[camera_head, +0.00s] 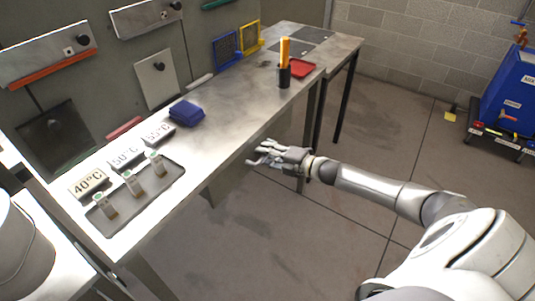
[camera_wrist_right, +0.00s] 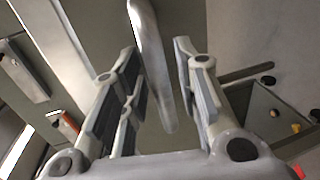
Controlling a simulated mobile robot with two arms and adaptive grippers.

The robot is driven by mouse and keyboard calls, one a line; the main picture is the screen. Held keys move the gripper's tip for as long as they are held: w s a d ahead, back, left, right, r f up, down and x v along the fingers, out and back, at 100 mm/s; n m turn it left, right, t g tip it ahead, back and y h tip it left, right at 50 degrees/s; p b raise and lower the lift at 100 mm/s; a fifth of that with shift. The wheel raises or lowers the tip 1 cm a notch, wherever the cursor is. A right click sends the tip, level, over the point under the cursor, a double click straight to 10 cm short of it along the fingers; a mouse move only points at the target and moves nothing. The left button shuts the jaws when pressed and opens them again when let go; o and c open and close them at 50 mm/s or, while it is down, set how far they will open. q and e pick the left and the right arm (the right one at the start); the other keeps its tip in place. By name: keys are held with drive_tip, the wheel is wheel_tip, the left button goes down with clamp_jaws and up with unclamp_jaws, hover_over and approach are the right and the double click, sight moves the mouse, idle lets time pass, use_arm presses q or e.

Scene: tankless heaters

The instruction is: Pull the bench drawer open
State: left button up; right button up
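The bench (camera_head: 222,105) has a long grey metal top, with the drawer front (camera_head: 232,178) below its front edge. My right gripper (camera_head: 256,156) is at this front, just below the bench edge. In the right wrist view, a pale bar handle (camera_wrist_right: 150,65) runs between the two open fingers of my right gripper (camera_wrist_right: 158,85). The fingers stand apart on either side of the handle, with a visible gap. The drawer's opening is not visible, and the gripper hides the handle in the head view. My left gripper is not in view.
A grey tray (camera_head: 172,187) with small labelled pieces, a blue folded cloth (camera_head: 187,113), a black cup (camera_head: 284,78) with orange sticks and a red tray (camera_head: 302,68) are on the bench. A blue machine (camera_head: 510,95) stands far right. The floor before the bench is clear.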

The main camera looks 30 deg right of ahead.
clamp_jaws()
drive_tip(key=shift+s, duration=0.1)
drive_tip(key=f+p+v, duration=0.2)
drive_tip(key=p+v, duration=0.2)
drive_tip(key=v, duration=0.7)
drive_tip(key=s+f+p+v, duration=0.1)
drive_tip(key=f+p+v, duration=0.2)
drive_tip(key=v, duration=0.9)
drive_tip(key=shift+d+p, duration=0.35)
drive_tip(key=shift+p, duration=0.1)
drive_tip(key=shift+s, duration=0.1)
